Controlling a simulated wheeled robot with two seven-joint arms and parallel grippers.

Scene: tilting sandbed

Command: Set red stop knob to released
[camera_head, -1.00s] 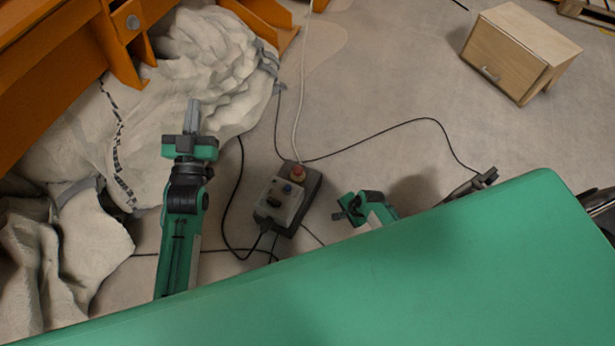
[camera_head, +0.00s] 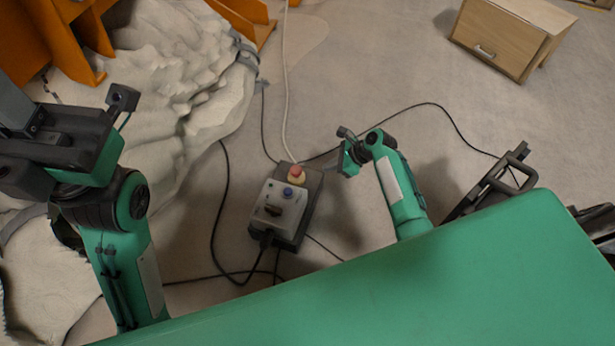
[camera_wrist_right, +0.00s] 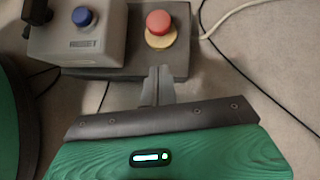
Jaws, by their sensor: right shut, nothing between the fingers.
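The red stop knob (camera_head: 297,171) sits on a yellow collar at the far end of the control box (camera_head: 275,212). In the right wrist view the knob (camera_wrist_right: 158,22) stands above the fingertips in the picture, with a gap between them. My right gripper (camera_head: 338,166) is to the right of the box in the head view, shut and empty. Its closed fingers (camera_wrist_right: 158,72) show in the wrist view. My left gripper (camera_head: 18,110) is at the left edge of the head view, large and partly cut off; its jaw state is unclear.
A blue button (camera_head: 288,191) sits beside the knob on the box's grey housing. Dark cables (camera_head: 217,225) and a pale cable (camera_head: 286,90) run over the floor. Pale crumpled rock-like material (camera_head: 185,75) lies left; a wooden cabinet (camera_head: 500,40) stands top right.

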